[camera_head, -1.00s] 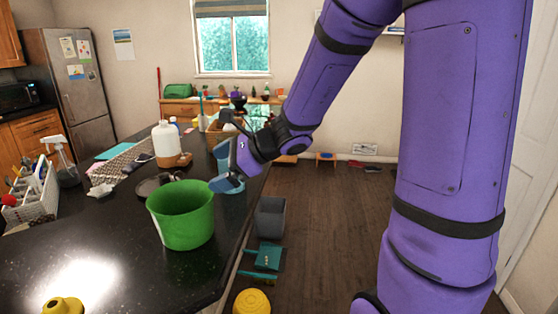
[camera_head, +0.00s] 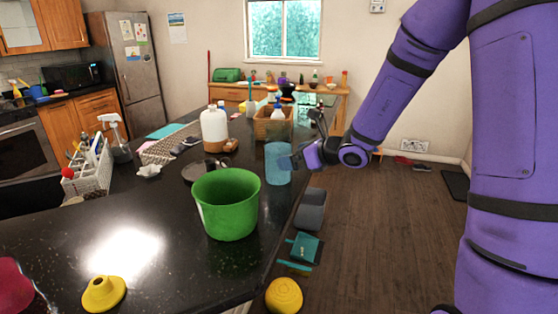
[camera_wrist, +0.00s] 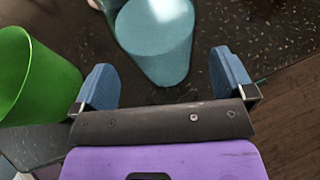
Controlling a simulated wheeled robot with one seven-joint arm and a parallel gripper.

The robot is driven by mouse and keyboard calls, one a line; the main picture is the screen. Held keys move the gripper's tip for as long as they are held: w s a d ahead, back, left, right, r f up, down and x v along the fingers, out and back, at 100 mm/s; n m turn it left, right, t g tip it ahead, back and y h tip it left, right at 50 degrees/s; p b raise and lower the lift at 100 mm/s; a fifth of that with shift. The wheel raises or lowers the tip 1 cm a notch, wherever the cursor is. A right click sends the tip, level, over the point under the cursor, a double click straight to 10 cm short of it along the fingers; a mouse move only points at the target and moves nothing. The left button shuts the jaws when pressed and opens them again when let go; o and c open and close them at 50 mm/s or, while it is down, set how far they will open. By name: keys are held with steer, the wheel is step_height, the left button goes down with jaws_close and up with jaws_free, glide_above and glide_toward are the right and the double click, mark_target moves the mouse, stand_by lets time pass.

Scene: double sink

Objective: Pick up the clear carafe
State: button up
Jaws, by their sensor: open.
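A bluish, see-through, upright vessel, which I take to be the clear carafe (camera_head: 277,165), stands on the dark counter near its right edge, behind the green bucket. In the wrist view the carafe (camera_wrist: 158,42) is at the top middle, ahead of and between the finger lines; its top is cut off. My gripper (camera_head: 289,162) is close to its right side. In the wrist view my gripper (camera_wrist: 165,75) has its two blue fingers wide apart with nothing held.
The green bucket (camera_head: 228,205) stands just in front of the carafe, at left in the wrist view. A white jug (camera_head: 214,130), a dark round lid (camera_head: 199,170) and a wooden crate (camera_head: 273,125) stand nearby. A yellow funnel (camera_head: 104,293) is at the front. Open floor lies right of the counter.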

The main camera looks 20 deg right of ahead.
steer(key=shift+x, duration=2.25)
steer(key=shift+r, duration=0.15)
steer(key=c, duration=1)
steer(key=shift+c, duration=0.9)
steer(key=shift+r, duration=0.15)
